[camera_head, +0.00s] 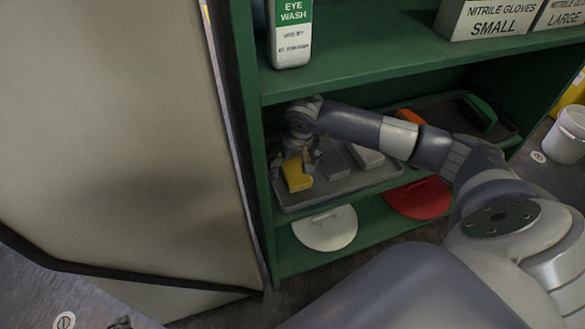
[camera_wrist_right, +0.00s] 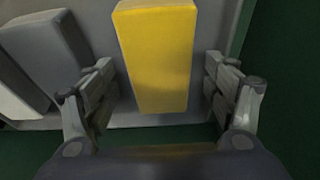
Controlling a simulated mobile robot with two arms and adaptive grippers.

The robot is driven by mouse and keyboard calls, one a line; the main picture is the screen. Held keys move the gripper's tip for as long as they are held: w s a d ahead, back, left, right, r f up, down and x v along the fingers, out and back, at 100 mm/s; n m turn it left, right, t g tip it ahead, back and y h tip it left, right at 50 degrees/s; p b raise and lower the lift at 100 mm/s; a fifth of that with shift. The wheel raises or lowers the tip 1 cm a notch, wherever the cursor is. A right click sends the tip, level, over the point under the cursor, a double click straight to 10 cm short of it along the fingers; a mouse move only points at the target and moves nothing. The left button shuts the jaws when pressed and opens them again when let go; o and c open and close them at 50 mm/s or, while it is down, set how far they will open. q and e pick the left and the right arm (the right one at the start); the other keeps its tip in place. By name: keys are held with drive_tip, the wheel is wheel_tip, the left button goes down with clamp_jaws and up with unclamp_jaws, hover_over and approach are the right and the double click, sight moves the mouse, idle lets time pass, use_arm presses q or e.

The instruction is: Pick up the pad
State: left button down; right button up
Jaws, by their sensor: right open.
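A yellow block-shaped pad (camera_head: 297,175) lies in a grey tray (camera_head: 318,196) on the middle shelf of a green rack. In the right wrist view the yellow pad (camera_wrist_right: 157,60) stands between the two fingers, with a gap on each side. My right gripper (camera_head: 299,158) is open around or just above the pad's near end; in the right wrist view its fingers (camera_wrist_right: 163,98) are spread wide and empty. Grey pads (camera_head: 334,162) lie beside the yellow one, and also show in the right wrist view (camera_wrist_right: 42,52). My left gripper is not in view.
The shelf above holds an eye wash bottle (camera_head: 291,35) and glove boxes (camera_head: 489,18). A dark tray (camera_head: 455,112) sits further right. A white disc (camera_head: 325,229) and a red disc (camera_head: 420,198) lie on the shelf below. A pale panel (camera_head: 110,120) stands close on the left.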

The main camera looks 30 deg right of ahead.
drive_tip(key=c, duration=1.1)
